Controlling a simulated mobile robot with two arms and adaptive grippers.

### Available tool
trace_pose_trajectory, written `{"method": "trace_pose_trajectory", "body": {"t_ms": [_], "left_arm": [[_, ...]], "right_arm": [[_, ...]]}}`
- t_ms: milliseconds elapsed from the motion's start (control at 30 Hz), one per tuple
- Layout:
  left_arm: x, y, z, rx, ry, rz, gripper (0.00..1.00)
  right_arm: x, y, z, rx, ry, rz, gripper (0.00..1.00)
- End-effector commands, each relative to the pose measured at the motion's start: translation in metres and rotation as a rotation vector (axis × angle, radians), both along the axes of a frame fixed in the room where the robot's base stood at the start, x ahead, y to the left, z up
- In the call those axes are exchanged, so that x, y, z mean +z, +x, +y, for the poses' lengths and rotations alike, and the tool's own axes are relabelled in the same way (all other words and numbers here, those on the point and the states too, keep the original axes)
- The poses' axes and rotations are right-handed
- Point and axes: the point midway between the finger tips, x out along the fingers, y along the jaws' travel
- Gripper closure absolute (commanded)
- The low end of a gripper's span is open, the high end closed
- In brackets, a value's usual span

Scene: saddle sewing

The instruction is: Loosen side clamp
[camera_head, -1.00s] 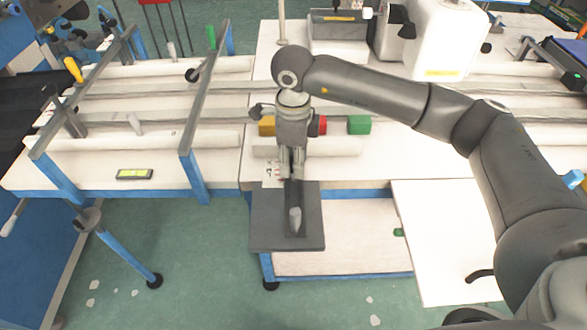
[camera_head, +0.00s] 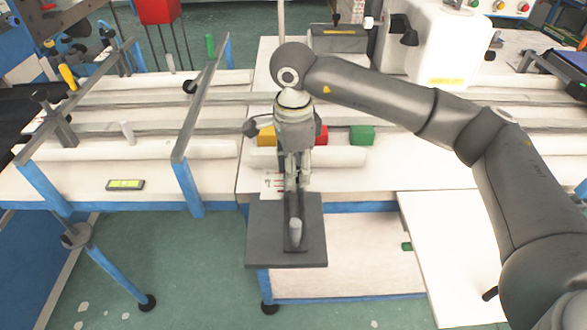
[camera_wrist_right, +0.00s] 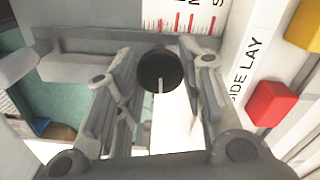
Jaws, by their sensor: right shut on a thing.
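The side clamp shows a round black knob (camera_wrist_right: 160,69) in the right wrist view, between my finger pads. A dark grey plate (camera_head: 262,240) sticks out from the front edge of the white table, with a raised bar and a pale rounded post (camera_head: 296,234) on it. My right gripper (camera_head: 294,184) points down at the plate's back end. In the head view the fingers hide the knob. My left gripper is not in view.
A printed scale (camera_wrist_right: 185,18) and a "SIDE LAY" strip (camera_wrist_right: 248,75) lie beside the clamp. Yellow, red (camera_head: 321,135) and green (camera_head: 362,135) blocks stand behind my right gripper, near a white roller (camera_head: 338,156). A blue-legged frame stands at left.

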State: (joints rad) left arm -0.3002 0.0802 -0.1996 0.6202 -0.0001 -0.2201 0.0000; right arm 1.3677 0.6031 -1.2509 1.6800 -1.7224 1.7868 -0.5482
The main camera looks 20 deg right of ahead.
Motion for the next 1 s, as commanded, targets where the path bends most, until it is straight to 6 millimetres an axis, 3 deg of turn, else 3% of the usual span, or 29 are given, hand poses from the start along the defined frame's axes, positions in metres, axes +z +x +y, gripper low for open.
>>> {"method": "trace_pose_trajectory", "body": {"t_ms": [233, 267, 433, 767, 1000], "left_arm": [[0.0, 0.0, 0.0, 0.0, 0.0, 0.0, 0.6], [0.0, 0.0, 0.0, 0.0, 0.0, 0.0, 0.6], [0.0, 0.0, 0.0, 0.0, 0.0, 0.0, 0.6], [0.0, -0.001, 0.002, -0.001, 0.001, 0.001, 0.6], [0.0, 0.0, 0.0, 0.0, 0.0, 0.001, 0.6]], "right_arm": [[0.002, 0.001, 0.001, -0.001, 0.003, -0.004, 0.88], [0.002, 0.001, 0.001, -0.001, 0.003, -0.004, 0.63], [0.001, 0.001, 0.001, -0.001, 0.002, -0.003, 0.42], [0.002, 0.0, 0.0, -0.001, 0.001, -0.001, 0.42], [0.035, 0.001, 0.001, -0.002, 0.002, -0.005, 0.42]]}}
